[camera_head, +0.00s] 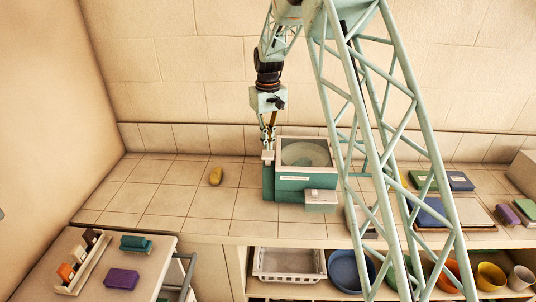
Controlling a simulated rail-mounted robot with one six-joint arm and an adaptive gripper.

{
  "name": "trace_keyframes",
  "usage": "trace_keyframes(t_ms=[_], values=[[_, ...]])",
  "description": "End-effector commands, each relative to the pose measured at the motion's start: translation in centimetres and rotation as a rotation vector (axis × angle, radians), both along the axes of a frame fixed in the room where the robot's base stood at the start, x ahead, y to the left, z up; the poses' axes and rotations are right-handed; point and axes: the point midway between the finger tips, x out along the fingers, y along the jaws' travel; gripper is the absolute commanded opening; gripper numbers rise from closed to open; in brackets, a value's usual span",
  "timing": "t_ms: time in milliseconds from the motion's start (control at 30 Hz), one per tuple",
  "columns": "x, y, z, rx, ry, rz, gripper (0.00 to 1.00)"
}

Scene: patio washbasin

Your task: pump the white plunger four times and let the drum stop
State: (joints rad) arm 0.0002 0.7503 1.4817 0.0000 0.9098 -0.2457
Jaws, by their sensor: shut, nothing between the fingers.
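The teal washing device (304,187) stands on the tiled counter. A round drum (303,154) shows under its light-rimmed square top; I cannot tell whether it is turning. The white plunger (268,155) sits on the narrow column at the device's left side. My gripper (268,143) points down directly above the plunger, shut and empty. Its fingertips are at or just above the plunger's top; I cannot tell whether they touch. Some of the device's right side lies close behind my arm's lattice.
A yellow sponge-like piece (216,176) lies left of the device on clear tiles. A small pale box (321,200) sits at its front right. Folded cloths and a tray (466,213) lie to the right. A white basket (290,264) and bowls stand on the shelf below.

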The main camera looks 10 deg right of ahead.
Motion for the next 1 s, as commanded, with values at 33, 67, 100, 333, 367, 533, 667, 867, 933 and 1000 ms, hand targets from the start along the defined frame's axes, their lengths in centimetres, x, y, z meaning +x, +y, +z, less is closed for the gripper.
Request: trace_keyframes(t_ms=[33,67,100,333,367,533,667,867,933,1000], values=[[0.0,0.0,0.4,0.0,-0.001,0.0,0.0],[0.0,0.0,0.6,0.0,-0.001,0.0,0.0],[0.0,0.0,0.9,0.0,-0.001,0.0,0.0],[0.0,0.0,2.3,0.0,-0.001,0.0,0.0],[0.0,0.0,2.5,0.0,-0.001,0.0,0.0],[0.0,0.0,3.5,0.0,-0.001,0.0,0.0],[0.0,0.0,4.2,0.0,-0.001,0.0,0.0],[0.0,0.0,5.3,0.0,0.0,0.0,0.0],[0.0,0.0,5.4,0.0,0.0,0.0,0.0],[0.0,0.0,5.5,0.0,0.0,0.0,0.0]])
